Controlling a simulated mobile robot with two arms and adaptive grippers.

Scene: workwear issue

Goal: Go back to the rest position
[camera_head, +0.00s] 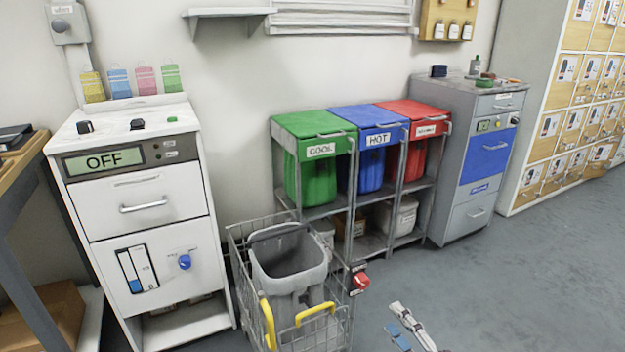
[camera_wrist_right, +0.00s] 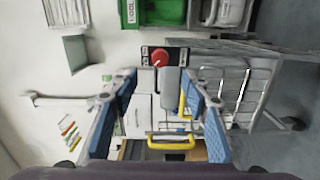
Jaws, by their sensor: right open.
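My right gripper (camera_head: 405,330) shows at the bottom of the head view, low and in front of the cart and bins. Its two blue-padded fingers are spread apart in the right wrist view (camera_wrist_right: 164,84), with nothing held between them. My left gripper is not in either view.
A wire cart (camera_head: 240,262) holding a grey bin (camera_head: 285,262) with yellow handles stands left of my right gripper. A red knob (camera_head: 361,281) is by the cart. Behind are green (camera_head: 310,180), blue (camera_head: 371,170) and red (camera_head: 414,160) bins. Floor at the right is clear.

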